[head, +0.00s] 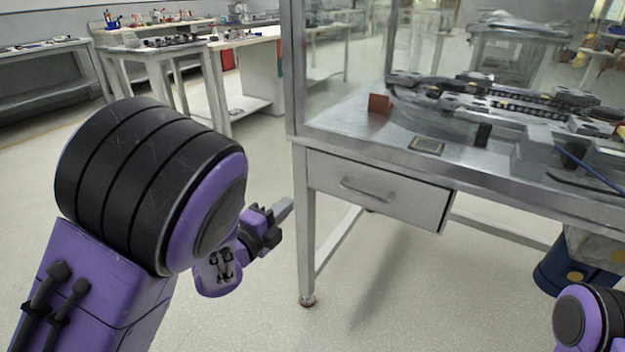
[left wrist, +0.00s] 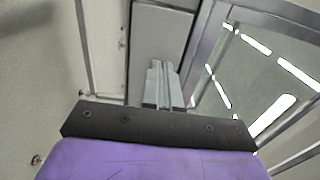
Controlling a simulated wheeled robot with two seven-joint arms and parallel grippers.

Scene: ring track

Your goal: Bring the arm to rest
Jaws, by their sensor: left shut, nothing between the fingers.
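My left arm, purple and black, fills the left of the head view. My left gripper (head: 284,209) is shut and empty, held over the floor just left of the metal table's front leg. In the left wrist view its fingers (left wrist: 162,84) are together with nothing between them. Only a small purple and black part of my right arm shows at the lower right of the head view; its gripper is out of view.
The metal table (head: 500,185) has glass panels, a track assembly (head: 490,97) on top and a drawer (head: 378,190) slightly open. A blue bin (head: 560,275) stands below right. Benches (head: 150,60) stand at the back left. The floor (head: 400,310) in front is clear.

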